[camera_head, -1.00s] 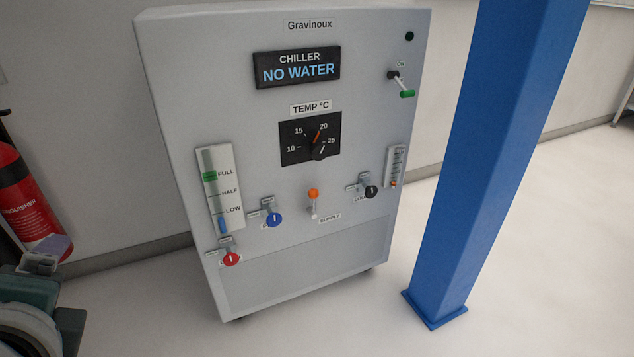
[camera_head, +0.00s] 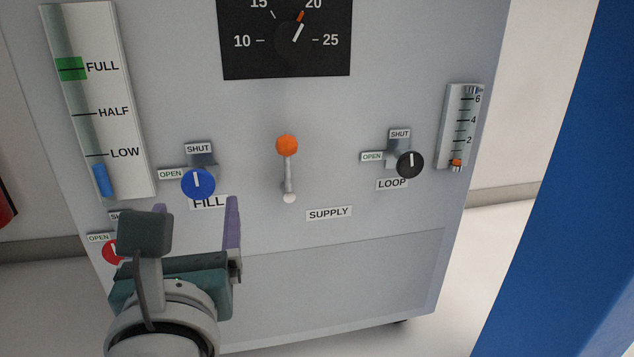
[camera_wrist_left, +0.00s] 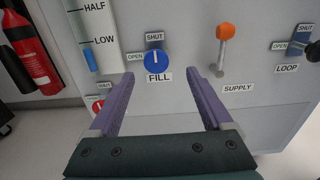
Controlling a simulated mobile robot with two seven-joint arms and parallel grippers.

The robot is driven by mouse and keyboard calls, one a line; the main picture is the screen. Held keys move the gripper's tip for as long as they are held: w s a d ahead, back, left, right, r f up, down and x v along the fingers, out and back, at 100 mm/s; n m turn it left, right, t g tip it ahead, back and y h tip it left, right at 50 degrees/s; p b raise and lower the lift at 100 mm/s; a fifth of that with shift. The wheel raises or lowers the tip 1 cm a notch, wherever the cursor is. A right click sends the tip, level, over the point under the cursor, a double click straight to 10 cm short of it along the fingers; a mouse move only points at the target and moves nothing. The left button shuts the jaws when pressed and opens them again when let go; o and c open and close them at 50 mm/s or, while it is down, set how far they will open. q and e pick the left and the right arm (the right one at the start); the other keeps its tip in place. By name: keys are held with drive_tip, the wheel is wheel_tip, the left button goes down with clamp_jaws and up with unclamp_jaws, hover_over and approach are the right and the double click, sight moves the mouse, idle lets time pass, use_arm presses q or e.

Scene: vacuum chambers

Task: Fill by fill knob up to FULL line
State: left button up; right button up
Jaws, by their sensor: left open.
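The blue FILL knob (camera_head: 198,183) is on the chiller front, its white mark pointing up toward the SHUT label; it also shows in the left wrist view (camera_wrist_left: 156,62). The level gauge (camera_head: 98,110) at left has a green band at FULL, and its blue column (camera_head: 101,181) stands below the LOW line. My left gripper (camera_head: 197,222) is open and empty, with purple fingers. It is in front of and just below the FILL knob, apart from it. In the wrist view the knob shows beyond and between the fingertips (camera_wrist_left: 167,82). My right gripper is not in view.
A red knob (camera_head: 113,250) is partly hidden behind my left gripper. Right of FILL are the orange-tipped SUPPLY lever (camera_head: 288,165) and the black LOOP knob (camera_head: 410,163). A blue post (camera_head: 560,200) stands at right. A red extinguisher (camera_wrist_left: 32,52) is at left.

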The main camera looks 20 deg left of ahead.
sight(197, 184)
use_arm(q)
drive_tip(key=shift+w+a+f+b, duration=0.2)
drive_tip(key=shift+w+a+b, duration=0.55)
drive_tip(key=shift+w+a, duration=0.45)
drive_tip(key=b+x, duration=0.1)
drive_tip(key=x, duration=0.3)
drive_tip(key=shift+w+a+b, duration=0.1)
drive_tip(key=shift+w+b, duration=0.2)
drive_tip(key=shift+w+a+r, duration=0.15)
drive_tip(key=shift+w+a, duration=0.2)
drive_tip(key=shift+w, duration=0.15)
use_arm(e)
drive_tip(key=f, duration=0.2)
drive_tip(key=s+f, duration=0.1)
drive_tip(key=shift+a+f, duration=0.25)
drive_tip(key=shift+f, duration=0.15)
use_arm(q)
clamp_jaws()
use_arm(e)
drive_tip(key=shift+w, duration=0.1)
